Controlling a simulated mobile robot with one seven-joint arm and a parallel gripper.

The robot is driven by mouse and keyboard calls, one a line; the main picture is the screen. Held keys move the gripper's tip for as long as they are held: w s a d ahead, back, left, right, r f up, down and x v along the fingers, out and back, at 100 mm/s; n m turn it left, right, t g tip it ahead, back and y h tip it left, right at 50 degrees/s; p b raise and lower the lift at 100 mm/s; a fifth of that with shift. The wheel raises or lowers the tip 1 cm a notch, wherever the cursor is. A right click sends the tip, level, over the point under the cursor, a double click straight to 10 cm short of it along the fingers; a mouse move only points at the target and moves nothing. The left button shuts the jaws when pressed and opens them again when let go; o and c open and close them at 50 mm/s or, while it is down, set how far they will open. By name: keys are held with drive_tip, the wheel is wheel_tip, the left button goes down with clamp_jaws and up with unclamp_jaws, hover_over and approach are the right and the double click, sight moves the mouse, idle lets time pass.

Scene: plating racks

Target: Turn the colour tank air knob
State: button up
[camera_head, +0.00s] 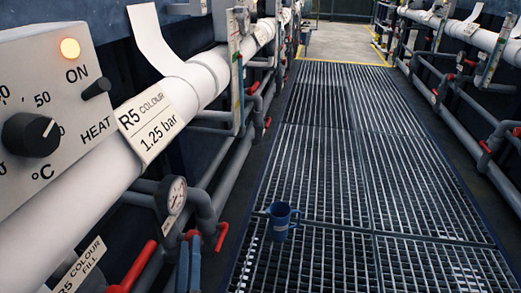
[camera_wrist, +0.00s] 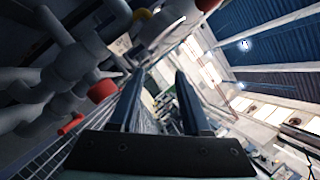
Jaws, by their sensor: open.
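A white label (camera_head: 146,122) reading "R5 COLOUR 1.25 bar" is on the white pipe at left in the head view. A round pressure gauge (camera_head: 174,195) sits below it. Red valve handles (camera_head: 221,237) are on the grey pipes near the gauge; I cannot tell which part is the air knob. My gripper (camera_wrist: 160,75) is open and empty in the wrist view, its two dark blue fingers apart. A red knob (camera_wrist: 102,91) lies left of the fingers there, apart from them. Two blue bars at the bottom of the head view look like my fingers (camera_head: 189,242), below the gauge.
A grey box (camera_head: 50,80) with a lit orange lamp, black dial and "HEAT" lettering stands at upper left. A blue mug (camera_head: 280,222) stands on the grated walkway (camera_head: 330,170). Pipes line both sides. A label "R5 COLOUR FILL" (camera_head: 82,265) is at lower left.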

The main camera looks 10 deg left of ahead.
drive_tip(key=w+d+r+n+g+y, duration=0.1)
drive_tip(key=w+d+r+n, duration=0.15)
drive_tip(key=r+n, duration=0.35)
drive_tip(key=w+d+r+n+g, duration=0.1)
drive_tip(key=w+r+n, duration=0.3)
drive_tip(key=r+n, duration=0.15)
drive_tip(key=w+d+r+n+h+p, duration=0.1)
drive_tip(key=d+r+n+h, duration=0.1)
drive_tip(key=d+r+n, duration=0.6)
drive_tip(key=shift+w+d+r+h, duration=0.25)
drive_tip(key=shift+r+h, duration=0.15)
drive_tip(key=shift+r, duration=1.4)
